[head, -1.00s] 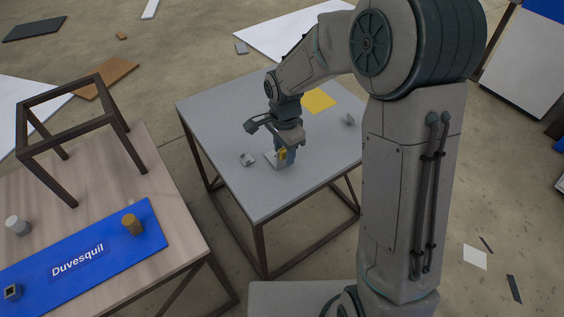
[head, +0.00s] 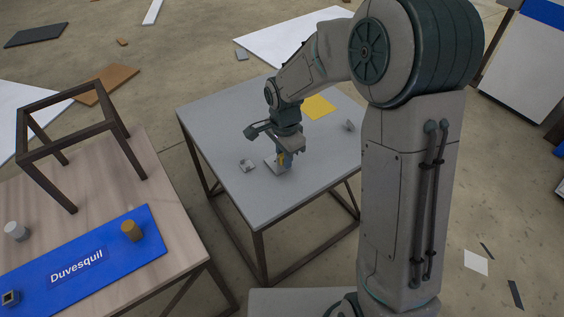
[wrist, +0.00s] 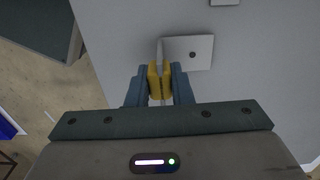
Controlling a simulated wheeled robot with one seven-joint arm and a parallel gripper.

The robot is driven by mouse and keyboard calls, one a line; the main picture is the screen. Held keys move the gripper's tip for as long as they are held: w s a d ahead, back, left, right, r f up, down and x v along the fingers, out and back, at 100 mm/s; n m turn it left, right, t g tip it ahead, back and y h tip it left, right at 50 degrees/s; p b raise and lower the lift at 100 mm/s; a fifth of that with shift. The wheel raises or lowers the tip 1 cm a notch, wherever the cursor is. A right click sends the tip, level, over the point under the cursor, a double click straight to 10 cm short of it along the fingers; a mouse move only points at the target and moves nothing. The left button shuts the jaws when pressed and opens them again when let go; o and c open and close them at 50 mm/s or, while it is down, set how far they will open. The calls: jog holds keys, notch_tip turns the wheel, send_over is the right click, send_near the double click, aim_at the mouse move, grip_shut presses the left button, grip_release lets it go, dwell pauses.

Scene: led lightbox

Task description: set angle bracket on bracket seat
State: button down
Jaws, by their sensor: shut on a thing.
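The angle bracket (wrist: 196,50) is a pale metal L with a hole in its flat plate. In the wrist view its thin upright flange stands between the yellow pads of my gripper (wrist: 159,82), which is shut on it. In the head view my gripper (head: 284,161) points down near the middle of the grey table, and the bracket's pale plate (head: 270,160) shows beside the fingers, at or very close to the tabletop. The fingers hide part of the flange. I cannot tell which thing in view is the bracket seat.
The grey table (head: 225,125) also bears a small pale part (head: 246,166) left of my gripper, another (head: 349,125) at right and a yellow square (head: 318,106) behind. A wooden table (head: 180,235) at left carries a dark frame (head: 72,133) and a blue panel (head: 110,250).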

jog(key=shift+r+p, duration=0.45)
jog(key=shift+r, duration=0.25)
jog(key=shift+r, duration=0.15)
jog(key=shift+r+p, duration=1.55)
jog(key=shift+r, duration=0.45)
